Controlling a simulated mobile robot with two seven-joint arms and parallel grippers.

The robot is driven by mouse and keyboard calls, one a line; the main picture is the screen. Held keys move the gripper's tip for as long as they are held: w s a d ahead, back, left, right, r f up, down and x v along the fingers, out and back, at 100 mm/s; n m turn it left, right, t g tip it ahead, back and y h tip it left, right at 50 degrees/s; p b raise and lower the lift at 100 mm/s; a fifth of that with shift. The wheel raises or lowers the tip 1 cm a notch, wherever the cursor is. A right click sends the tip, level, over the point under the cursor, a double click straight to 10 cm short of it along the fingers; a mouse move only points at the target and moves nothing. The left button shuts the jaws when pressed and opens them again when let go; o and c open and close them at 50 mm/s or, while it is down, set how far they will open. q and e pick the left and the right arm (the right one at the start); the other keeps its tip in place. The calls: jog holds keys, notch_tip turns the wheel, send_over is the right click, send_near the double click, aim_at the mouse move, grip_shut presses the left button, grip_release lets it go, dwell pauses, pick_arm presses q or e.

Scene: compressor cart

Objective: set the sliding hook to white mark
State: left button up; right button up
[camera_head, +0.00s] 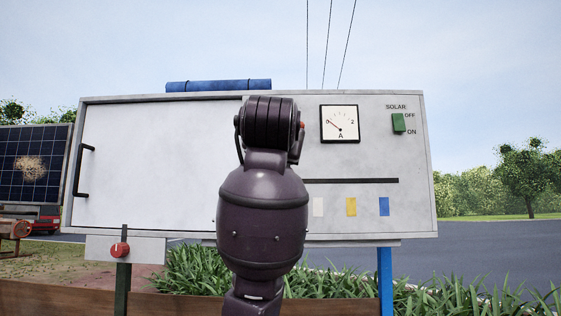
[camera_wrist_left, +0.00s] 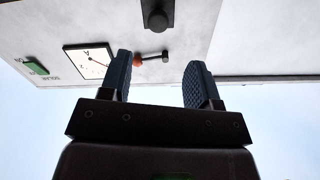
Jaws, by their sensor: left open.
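The black rail (camera_head: 350,181) runs across the panel in the head view, its left end behind my arm. Below it are a white mark (camera_head: 318,207), a yellow mark (camera_head: 351,207) and a blue mark (camera_head: 384,207). I cannot make out the sliding hook for sure; my arm covers the panel left of the white mark. My left gripper (camera_wrist_left: 160,85) is open in the left wrist view, with the panel beyond its fingers. A red-tipped lever (camera_wrist_left: 150,58) shows between the fingers; I see no contact. My right gripper is not in view.
An ammeter (camera_head: 340,124) and a green solar switch (camera_head: 398,123) sit on the panel's right. A white door with a black handle (camera_head: 84,171) is at left. A red knob (camera_head: 120,250) is below. In the wrist view a black fitting (camera_wrist_left: 157,14) stands off the panel.

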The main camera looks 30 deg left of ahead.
pick_arm(q)
jog(key=p+x, duration=0.3)
jog(key=x, duration=0.7)
jog(key=shift+w, duration=0.35)
grip_shut()
